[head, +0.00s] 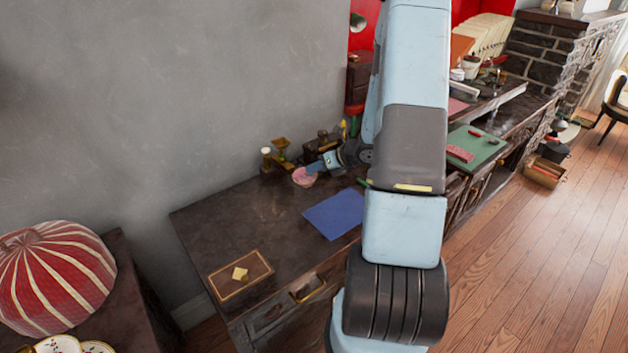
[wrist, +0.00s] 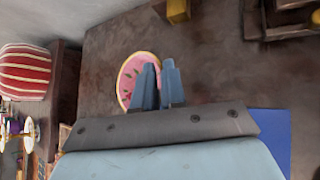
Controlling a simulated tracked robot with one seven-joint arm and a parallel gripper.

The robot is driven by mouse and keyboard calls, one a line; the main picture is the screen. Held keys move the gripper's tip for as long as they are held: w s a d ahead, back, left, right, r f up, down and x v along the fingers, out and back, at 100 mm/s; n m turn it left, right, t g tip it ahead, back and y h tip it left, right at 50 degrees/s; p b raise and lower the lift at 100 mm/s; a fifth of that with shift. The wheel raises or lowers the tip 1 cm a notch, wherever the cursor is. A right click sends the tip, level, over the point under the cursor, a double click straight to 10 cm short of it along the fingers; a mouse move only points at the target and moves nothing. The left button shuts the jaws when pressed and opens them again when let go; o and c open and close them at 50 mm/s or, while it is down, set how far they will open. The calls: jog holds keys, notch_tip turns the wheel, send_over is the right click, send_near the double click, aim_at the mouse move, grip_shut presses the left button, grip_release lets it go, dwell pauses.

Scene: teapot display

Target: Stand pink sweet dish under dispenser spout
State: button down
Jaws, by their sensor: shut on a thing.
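The pink sweet dish (head: 303,178) is at the far part of the dark wooden desk in the head view. I cannot tell which is the dispenser, and no spout shows clearly.
A white-topped bottle (head: 265,158) stands left of the brass stand. A blue sheet (head: 335,214) lies on the desk (head: 225,222) in front of the dish. A brown box (head: 241,273) sits at the near edge. The left middle is clear.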

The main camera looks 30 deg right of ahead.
jog(key=w+f, duration=0.2)
jog(key=w+d+f, duration=0.1)
jog(key=w+f, duration=0.3)
jog(key=shift+w+d+f, duration=0.2)
jog(key=shift+d+f, duration=0.05)
jog(key=shift+f, duration=1.6)
jog(key=c, duration=1.2)
grip_release()
jog(key=shift+s+r, duration=0.1)
